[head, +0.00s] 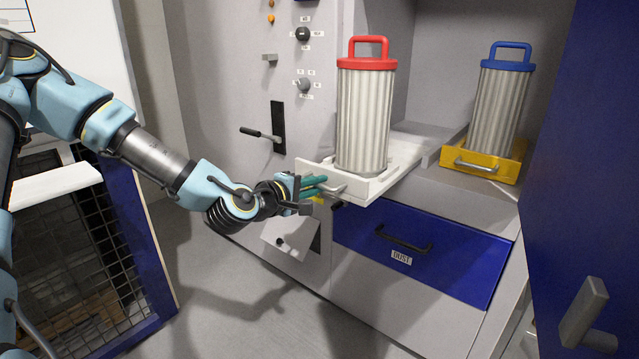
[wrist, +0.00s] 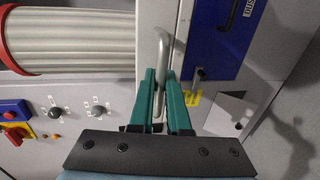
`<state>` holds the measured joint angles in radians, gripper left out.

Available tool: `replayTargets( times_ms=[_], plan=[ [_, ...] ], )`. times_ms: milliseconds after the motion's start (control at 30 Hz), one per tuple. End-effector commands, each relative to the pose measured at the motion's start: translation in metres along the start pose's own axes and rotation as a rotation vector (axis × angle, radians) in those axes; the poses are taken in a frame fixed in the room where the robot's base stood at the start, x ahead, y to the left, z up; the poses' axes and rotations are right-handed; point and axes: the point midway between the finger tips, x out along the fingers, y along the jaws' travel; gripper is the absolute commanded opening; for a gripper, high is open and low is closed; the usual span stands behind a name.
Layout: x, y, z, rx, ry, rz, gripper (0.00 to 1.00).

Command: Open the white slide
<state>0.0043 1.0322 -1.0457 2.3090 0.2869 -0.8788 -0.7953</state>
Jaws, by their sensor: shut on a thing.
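The white slide (head: 385,187) sticks out of the cabinet in the head view, and a pleated filter with a red cap and red handle (head: 365,110) stands upright on it. The slide's front (wrist: 147,50) and its metal bar handle (wrist: 177,50) show in the wrist view. My gripper (head: 318,186) is at the slide's front, its green fingers (wrist: 163,98) shut on the bar handle near its end. In the head view the fingers cover part of the handle.
A yellow slide (head: 510,165) with a blue-capped filter (head: 501,105) sits to the right. Below is a blue drawer (head: 425,250) with a dark handle. A blue door (head: 590,170) stands at the right. A black lever (head: 262,134) juts from the panel left of the slide.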

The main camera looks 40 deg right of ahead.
Motion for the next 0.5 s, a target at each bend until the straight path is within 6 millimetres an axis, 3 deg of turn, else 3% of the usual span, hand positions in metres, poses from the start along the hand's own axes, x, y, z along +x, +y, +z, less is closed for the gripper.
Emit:
replayTargets(
  times_ms=[400,433,500],
  plan=[
    [-0.0009,-0.0012,-0.0014,0.0,0.003,-0.002,0.0],
    [-0.0008,-0.0012,-0.0014,0.0,0.003,-0.002,0.18],
    [-0.0008,-0.0011,-0.0013,0.0,0.003,-0.002,0.26]
  ],
)
